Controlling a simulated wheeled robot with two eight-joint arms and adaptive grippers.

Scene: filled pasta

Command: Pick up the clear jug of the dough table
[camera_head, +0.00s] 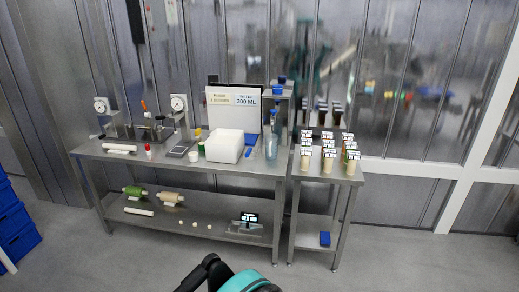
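A clear jug (271,146) stands upright near the right end of the steel dough table (225,168), beside a white block-shaped container (225,146). It looks empty, though it is small and its details are hard to make out. Neither of my grippers shows. Only a black and teal part of my own body reaches in at the bottom middle, well in front of the table and apart from it.
A narrow side table (326,176) with several labelled jars stands right of the dough table. Two dial devices (179,103) and a sign (234,97) stand at the back. Blue crates (14,222) are at far left. Floor in front is clear.

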